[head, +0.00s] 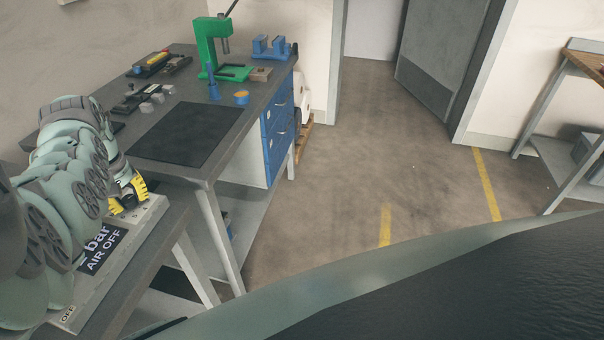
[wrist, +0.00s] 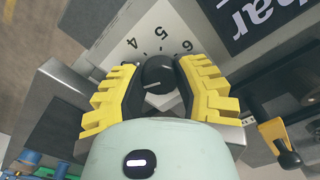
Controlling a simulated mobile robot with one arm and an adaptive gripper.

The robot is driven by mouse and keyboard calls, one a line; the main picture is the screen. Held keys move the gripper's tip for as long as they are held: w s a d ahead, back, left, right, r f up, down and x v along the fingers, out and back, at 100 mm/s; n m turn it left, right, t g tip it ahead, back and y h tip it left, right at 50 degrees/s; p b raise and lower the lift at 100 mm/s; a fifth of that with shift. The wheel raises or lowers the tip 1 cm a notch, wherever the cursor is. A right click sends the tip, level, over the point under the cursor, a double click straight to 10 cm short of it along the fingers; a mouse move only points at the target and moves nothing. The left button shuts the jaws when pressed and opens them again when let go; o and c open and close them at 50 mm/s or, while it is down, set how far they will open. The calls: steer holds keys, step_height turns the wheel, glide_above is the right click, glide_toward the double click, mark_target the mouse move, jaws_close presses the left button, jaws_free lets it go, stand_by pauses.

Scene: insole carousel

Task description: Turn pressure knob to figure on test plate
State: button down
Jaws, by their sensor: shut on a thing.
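The black pressure knob (wrist: 158,72) sits between my yellow-padded fingers on a pale dial face showing the figures 4, 5 and 6. A short white line shows on the knob; which figure it points to is not clear. My gripper (wrist: 157,92) is shut on the knob. In the head view, my gripper (head: 130,197) is low over the grey panel, and the knob is hidden there. The dark test plate (head: 101,250) reads "bar" and "AIR OFF"; its figure is partly covered by my arm. The plate also shows cut off in the wrist view (wrist: 240,35).
A yellow lever with a black end (wrist: 273,132) is right of my gripper. A workbench (head: 205,180) with a black mat (head: 185,135), green press (head: 207,50) and blue vice (head: 270,47) stands beyond. Open floor (head: 350,150) lies to the right.

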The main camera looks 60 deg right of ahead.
steer(key=m, duration=0.3)
steer(key=shift+m, duration=0.3)
steer(key=m+p, duration=0.1)
steer(key=m, duration=0.2)
steer(key=shift+a+m, duration=0.1)
steer(key=shift+m, duration=0.2)
steer(key=m+p, duration=0.1)
steer(key=m, duration=0.2)
steer(key=shift+m, duration=1.4)
steer(key=c, duration=0.6)
jaws_free()
steer(key=shift+r, duration=0.1)
